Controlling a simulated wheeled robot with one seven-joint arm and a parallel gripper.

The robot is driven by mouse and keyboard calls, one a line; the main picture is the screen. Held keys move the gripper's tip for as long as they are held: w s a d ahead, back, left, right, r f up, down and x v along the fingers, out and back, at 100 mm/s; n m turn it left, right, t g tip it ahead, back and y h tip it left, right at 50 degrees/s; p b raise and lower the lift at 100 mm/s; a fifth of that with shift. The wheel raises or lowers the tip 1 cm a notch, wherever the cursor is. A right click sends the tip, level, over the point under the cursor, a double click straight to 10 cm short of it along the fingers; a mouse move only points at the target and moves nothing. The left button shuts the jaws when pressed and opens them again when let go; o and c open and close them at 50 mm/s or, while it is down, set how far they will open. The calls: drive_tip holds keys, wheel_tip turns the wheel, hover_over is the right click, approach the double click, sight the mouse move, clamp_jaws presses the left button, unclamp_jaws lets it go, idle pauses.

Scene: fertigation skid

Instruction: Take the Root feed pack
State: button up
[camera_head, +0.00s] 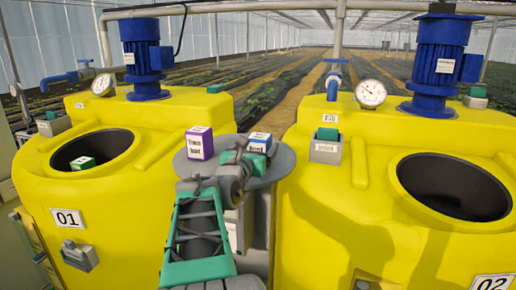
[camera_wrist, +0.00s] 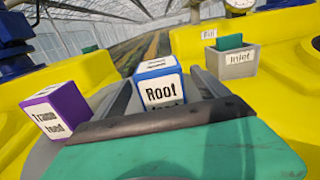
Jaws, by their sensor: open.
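The Root feed pack (camera_wrist: 160,90) is a white-and-blue box with a label reading "Root"; its lower part is hidden by my gripper. In the head view the same pack (camera_head: 259,142) stands on the round grey stand (camera_head: 282,164), partly behind my arm. My gripper (camera_wrist: 162,80) is open, its two dark fingers reaching forward on either side of the pack in the wrist view. I cannot tell whether they touch it. The head view shows my gripper (camera_head: 243,152) low over the stand, just in front of the pack.
A purple Trace feed pack (camera_head: 199,143) stands left of the Root pack. Yellow tanks 01 (camera_head: 50,190) and 02 (camera_head: 340,225) flank the stand. A green-and-white pack (camera_head: 82,163) shows inside tank 01's opening. A grey Inlet holder (camera_head: 326,150) sits on tank 02.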

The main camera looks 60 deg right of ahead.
drive_tip(key=d, duration=0.3)
drive_tip(key=shift+w+d, duration=0.1)
drive_tip(key=shift+w, duration=0.2)
drive_tip(key=shift+c, duration=0.2)
clamp_jaws()
idle(0.4)
